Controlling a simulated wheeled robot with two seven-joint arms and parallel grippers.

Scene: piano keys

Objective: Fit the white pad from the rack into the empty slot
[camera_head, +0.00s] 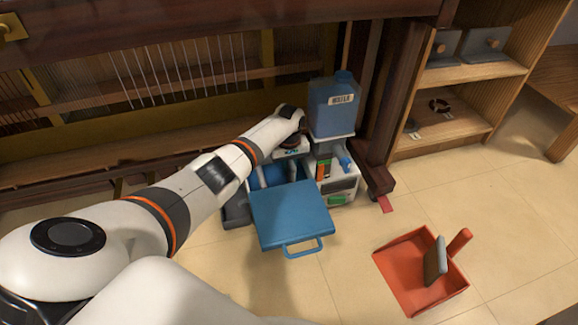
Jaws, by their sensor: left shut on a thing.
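My left arm reaches in from the left to the equipment under the piano. Its gripper (291,148) is over the back of a blue tray with an open blue lid (290,212). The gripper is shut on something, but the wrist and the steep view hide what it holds. I cannot make out the white pad, the rack or the empty slot for certain. A white unit (345,184) with coloured strips and a green patch stands just right of the gripper. My right gripper is not in view.
A blue water tank (333,106) stands close to the right of my left wrist. A dark piano leg (377,150) is beyond it. A red dustpan (405,265) with a brush lies on the floor at right. Wooden shelves (450,115) stand behind. The floor between is clear.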

